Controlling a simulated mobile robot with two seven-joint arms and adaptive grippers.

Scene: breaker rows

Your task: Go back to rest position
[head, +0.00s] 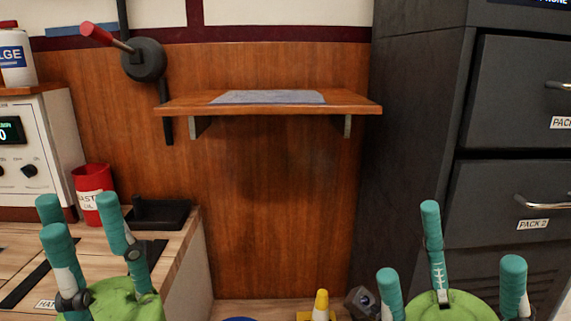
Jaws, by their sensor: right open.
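My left gripper (80,222) is at the lower left, over the wooden counter. Its teal fingers point up and stand apart, with nothing between them. My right gripper (445,255) is at the lower right, in front of the dark cabinet. Its teal fingers are spread wide and empty. The green palms of both are cut off by the bottom edge of the view. Neither gripper appears to hold anything.
A wooden shelf (355,103) with a grey sheet (268,97) is on the wall. A red-handled lever (97,34) is at upper left. A red cup (92,200) and black tray (160,214) sit on the counter (185,245). Dark drawers (510,190) stand right.

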